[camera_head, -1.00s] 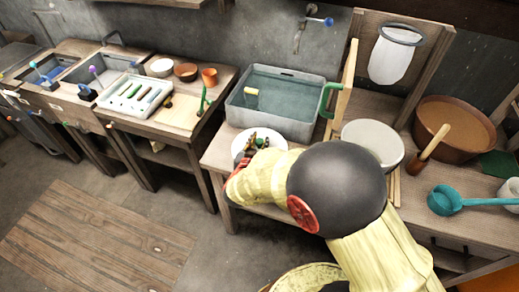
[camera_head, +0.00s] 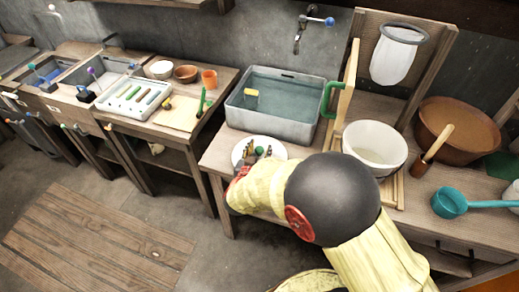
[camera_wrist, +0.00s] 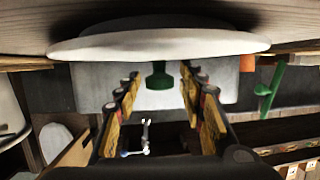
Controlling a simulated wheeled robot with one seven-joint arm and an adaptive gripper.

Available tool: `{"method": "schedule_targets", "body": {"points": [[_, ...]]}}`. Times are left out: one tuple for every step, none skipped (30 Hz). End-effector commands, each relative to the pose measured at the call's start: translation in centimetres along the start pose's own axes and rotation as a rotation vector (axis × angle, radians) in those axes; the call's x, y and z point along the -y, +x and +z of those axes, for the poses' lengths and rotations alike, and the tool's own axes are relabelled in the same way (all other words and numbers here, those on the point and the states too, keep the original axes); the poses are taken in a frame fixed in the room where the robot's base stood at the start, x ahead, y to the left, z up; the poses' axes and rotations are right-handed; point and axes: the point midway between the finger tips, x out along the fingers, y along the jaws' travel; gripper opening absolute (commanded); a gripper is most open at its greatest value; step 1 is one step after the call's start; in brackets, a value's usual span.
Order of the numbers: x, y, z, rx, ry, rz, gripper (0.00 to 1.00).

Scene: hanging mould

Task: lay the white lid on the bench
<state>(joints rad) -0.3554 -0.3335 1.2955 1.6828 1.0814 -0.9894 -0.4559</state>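The white lid (camera_head: 279,148) is a round plate with a dark green knob (camera_head: 260,151) on top. It appears to lie flat, knob up, on the front left of the wooden bench (camera_head: 216,157). In the wrist view, which is upside down, the lid (camera_wrist: 160,44) is against the wood, and the knob (camera_wrist: 160,76) points away from it. My gripper (camera_wrist: 159,80) is open, with a finger on each side of the knob and gaps between. In the head view my gripper (camera_head: 256,153) is over the lid, and my arm hides the bench in front.
A grey water basin (camera_head: 268,126) stands just behind the lid. A green handle (camera_head: 329,99) and an upright board (camera_head: 346,87) are right of it. A white bucket (camera_head: 376,160) stands farther right, beside a teal ladle (camera_head: 449,203). A lower table (camera_head: 183,121) is at left.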

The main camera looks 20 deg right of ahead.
Motion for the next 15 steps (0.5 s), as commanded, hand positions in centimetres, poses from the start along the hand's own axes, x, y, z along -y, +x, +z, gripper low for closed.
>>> {"method": "schedule_targets", "body": {"points": [[0.0,0.0,0.0,0.000,0.000,0.000,0.42],[0.0,0.0,0.0,0.000,0.000,0.000,0.42],[0.0,0.0,0.0,0.000,0.000,0.000,0.42],[0.0,0.0,0.0,0.000,0.000,0.000,0.42],[0.0,0.0,0.0,0.000,0.000,0.000,0.42],[0.0,0.0,0.0,0.000,0.000,0.000,0.42],[0.0,0.0,0.0,0.000,0.000,0.000,0.42],[0.0,0.0,0.0,0.000,0.000,0.000,0.42],[0.0,-0.1,-0.2,0.000,0.001,0.000,0.42],[0.0,-0.1,-0.3,-0.001,0.001,0.000,0.42],[0.0,-0.2,-0.5,0.000,0.001,0.000,0.42],[0.1,-0.7,-0.4,0.001,-0.001,-0.002,0.42],[0.1,-1.0,-0.4,0.001,-0.001,-0.002,0.42],[0.1,-1.4,-0.5,0.001,-0.002,-0.003,0.42],[0.1,-2.2,-0.5,0.001,-0.003,-0.003,0.42]]}}
